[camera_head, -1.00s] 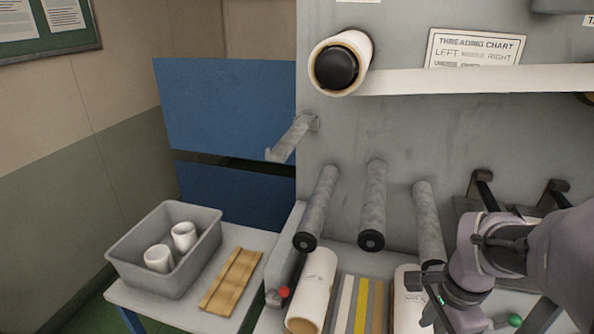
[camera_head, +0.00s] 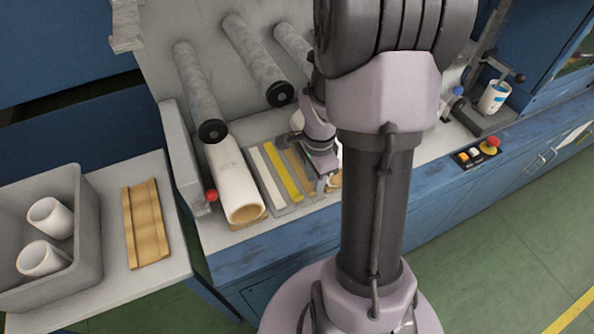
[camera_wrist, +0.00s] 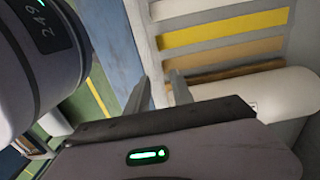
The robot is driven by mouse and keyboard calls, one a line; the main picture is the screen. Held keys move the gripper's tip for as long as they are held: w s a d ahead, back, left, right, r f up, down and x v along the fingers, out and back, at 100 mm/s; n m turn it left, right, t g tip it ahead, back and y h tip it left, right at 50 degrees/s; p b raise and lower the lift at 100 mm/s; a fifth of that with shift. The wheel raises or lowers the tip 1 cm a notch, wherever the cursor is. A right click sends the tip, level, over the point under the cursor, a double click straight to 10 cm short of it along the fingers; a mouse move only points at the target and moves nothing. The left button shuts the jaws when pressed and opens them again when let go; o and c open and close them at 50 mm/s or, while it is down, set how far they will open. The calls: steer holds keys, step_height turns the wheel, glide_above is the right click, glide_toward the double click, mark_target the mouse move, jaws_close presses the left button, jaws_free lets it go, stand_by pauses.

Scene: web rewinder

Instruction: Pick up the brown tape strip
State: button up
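The brown tape strip (camera_head: 299,172) lies on a grey tray beside a yellow strip (camera_head: 283,173) and a white strip (camera_head: 266,170). In the wrist view the brown strip (camera_wrist: 230,51) is tan and runs across the upper right, below the yellow strip (camera_wrist: 225,28). My gripper (camera_head: 325,182) is at the right end of the strips in the head view, partly hidden by my arm.
A large white roll (camera_head: 236,182) lies left of the strips. Another white roll (camera_wrist: 270,95) is close to my gripper's right. Grey rollers (camera_head: 255,65) project above the bench. A grey bin (camera_head: 85,220) with white cores stands at the left. A control panel (camera_head: 475,152) is at the right.

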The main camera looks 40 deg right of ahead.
mark_target(314, 196)
steer(key=f, duration=0.2)
steer(key=f+b, duration=0.2)
steer(key=f, duration=0.1)
steer(key=shift+w+d+f, duration=0.2)
steer(key=shift+d+f, duration=0.05)
steer(key=shift+f, duration=0.05)
steer(key=shift+r, duration=0.15)
jaws_close()
